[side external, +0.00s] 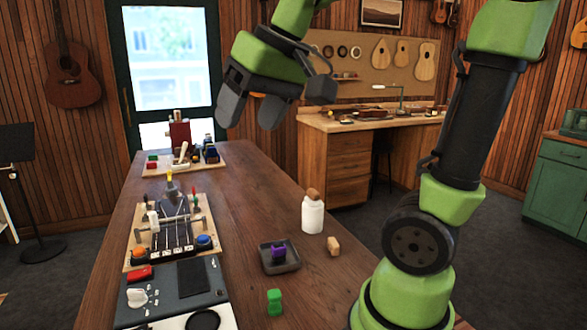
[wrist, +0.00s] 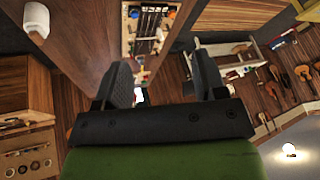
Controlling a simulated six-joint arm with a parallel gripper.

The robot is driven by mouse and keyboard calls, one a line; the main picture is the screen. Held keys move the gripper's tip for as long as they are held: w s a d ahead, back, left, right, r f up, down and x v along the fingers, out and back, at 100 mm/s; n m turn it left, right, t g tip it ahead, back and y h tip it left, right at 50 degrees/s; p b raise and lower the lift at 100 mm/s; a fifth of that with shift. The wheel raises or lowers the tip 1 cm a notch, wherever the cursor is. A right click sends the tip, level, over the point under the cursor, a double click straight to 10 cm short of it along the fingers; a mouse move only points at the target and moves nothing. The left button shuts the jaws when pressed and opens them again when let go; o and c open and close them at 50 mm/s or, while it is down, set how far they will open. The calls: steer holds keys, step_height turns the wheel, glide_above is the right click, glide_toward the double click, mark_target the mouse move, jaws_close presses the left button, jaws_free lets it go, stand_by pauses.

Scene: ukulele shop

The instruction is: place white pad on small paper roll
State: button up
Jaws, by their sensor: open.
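My gripper (side external: 252,110) is raised high above the table, with its two dark fingers apart and nothing visibly held. Its fingers also show spread in the wrist view (wrist: 160,82). A white cylinder (side external: 312,217) with a brown, cork-like lump on top stands upright at the table's right side, below and to the right of my gripper. It also shows at the top left of the wrist view (wrist: 36,16). I cannot tell whether it is the paper roll. I cannot clearly make out a white pad in either view.
A dark tray (side external: 292,264) holds a purple piece (side external: 279,251). A wooden block (side external: 334,246) and a green piece (side external: 274,301) stand nearby. A stringed board (side external: 150,262) and a control panel (side external: 163,312) fill the left.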

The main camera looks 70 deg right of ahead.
steer(key=s+a+f+t+y, duration=0.1)
steer(key=s+a+f, duration=0.4)
steer(key=s, duration=0.3)
steer(key=shift+s+a+t+y, duration=0.25)
steer(key=shift+a+t+y, duration=0.05)
steer(key=shift+a, duration=0.1)
